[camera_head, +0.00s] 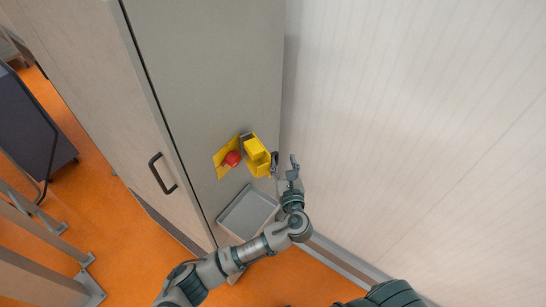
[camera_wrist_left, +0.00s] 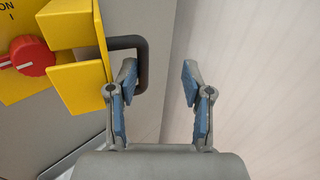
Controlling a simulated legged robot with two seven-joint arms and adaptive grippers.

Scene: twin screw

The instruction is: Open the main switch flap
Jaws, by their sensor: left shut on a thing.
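The yellow main switch flap (camera_head: 257,154) stands out from the grey cabinet face, to the right of a yellow plate with a red rotary switch (camera_head: 233,158). The red switch (camera_wrist_left: 33,56) shows uncovered in the left wrist view, left of the flap (camera_wrist_left: 82,86). A black loop handle (camera_wrist_left: 142,62) is on the flap's right side. My right gripper is out of view.
A grey tray (camera_head: 247,213) sits below the switch. A pale wall (camera_head: 420,120) rises close on the right. The cabinet door has a black handle (camera_head: 162,173). Orange floor (camera_head: 110,205) lies at left, with a dark cart (camera_head: 38,125) beyond.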

